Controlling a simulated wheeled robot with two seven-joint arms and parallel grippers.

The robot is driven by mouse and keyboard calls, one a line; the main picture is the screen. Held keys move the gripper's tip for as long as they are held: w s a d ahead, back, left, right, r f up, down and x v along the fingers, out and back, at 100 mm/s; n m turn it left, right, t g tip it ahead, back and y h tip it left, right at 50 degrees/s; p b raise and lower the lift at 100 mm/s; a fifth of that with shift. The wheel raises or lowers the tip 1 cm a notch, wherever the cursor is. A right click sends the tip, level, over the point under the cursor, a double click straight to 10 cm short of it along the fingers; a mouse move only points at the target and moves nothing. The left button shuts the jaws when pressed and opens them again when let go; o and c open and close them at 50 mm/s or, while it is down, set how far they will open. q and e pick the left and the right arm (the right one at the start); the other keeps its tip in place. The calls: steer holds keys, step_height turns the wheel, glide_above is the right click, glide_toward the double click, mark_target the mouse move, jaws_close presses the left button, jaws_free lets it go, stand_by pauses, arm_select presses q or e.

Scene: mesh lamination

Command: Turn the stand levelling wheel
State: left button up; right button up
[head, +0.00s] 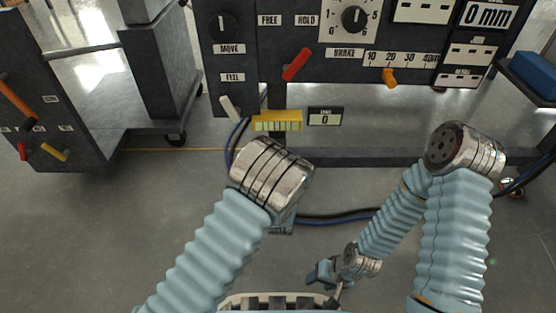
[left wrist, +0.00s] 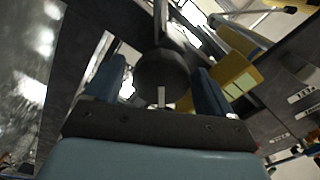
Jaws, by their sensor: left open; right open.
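A dark round wheel (left wrist: 164,75) with a short pale mark at its lower edge shows in the left wrist view. It looks like the stand levelling wheel. My left gripper (left wrist: 157,83) is open, with one blue finger on each side of the wheel. I cannot tell whether the fingers touch it. In the head view my left wrist hides this gripper, and I cannot see the wheel. A yellow level gauge (head: 277,121) sits just above my left wrist, and it also shows in the left wrist view (left wrist: 237,76). My right gripper (head: 328,280) is open and low over the floor, away from the panel.
The control panel (head: 290,95) has knobs, a red lever (head: 297,64), an orange lever (head: 390,77) and a small display (head: 325,118). Dark cables (head: 330,217) run along the floor below it. A dark cabinet (head: 50,100) stands at the left. Floor between is clear.

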arm_select(q)
steer(key=s+p, duration=0.1)
steer(key=s, duration=1.2)
steer(key=shift+s+p, duration=0.3)
steer(key=shift+s, duration=0.1)
